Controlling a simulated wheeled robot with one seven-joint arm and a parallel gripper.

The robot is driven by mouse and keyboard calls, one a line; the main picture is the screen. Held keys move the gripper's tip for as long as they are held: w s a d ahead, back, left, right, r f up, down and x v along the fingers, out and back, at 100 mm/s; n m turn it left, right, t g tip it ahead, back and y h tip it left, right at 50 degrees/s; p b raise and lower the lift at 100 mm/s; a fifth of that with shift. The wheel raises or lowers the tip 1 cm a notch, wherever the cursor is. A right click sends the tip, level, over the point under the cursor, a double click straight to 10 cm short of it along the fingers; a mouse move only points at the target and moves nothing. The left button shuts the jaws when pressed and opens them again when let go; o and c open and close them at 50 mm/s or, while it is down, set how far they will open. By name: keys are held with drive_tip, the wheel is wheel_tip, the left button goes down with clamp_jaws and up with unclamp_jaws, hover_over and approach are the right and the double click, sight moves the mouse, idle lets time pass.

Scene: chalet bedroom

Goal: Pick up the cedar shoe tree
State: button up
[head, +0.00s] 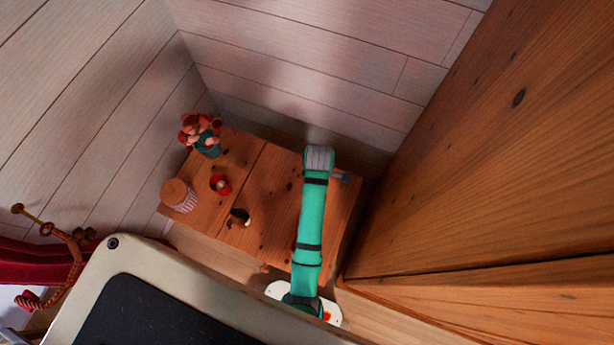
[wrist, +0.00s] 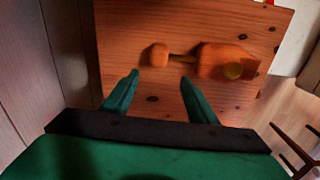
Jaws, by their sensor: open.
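The cedar shoe tree (wrist: 220,58) lies on the wooden table top in the wrist view, beyond my fingertips. It is orange-brown wood, with a small rounded block at the left, a thin rod, and a larger block at the right with a yellowish round spot. My gripper (wrist: 160,77) is open and empty, its two teal fingers apart. The left fingertip is just below and left of the small block; the right fingertip is below the rod. No contact shows, and the height above the table is hard to judge. In the head view my arm hides the shoe tree and the fingers.
The wooden table (head: 262,180) holds a red-and-green figure (head: 206,146), a striped jar with a brown lid (head: 179,195), a small red item (head: 221,184) and a small dark item (head: 239,217). A large wooden cabinet (head: 480,170) stands close at the right. Plank walls close off the back and left.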

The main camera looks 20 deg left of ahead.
drive_tip(key=shift+w+a+r, duration=0.1)
drive_tip(key=shift+w, duration=0.05)
drive_tip(key=shift+f, duration=0.35)
wheel_tip(320, 180, down, 4)
drive_tip(key=shift+f, duration=0.2)
drive_tip(key=shift+w+f, duration=0.15)
drive_tip(key=shift+f, duration=1.25)
drive_tip(key=shift+w+f, duration=0.1)
drive_tip(key=shift+f, duration=1.25)
drive_tip(key=shift+c, duration=0.7)
clamp_jaws()
drive_tip(key=shift+r, duration=0.1)
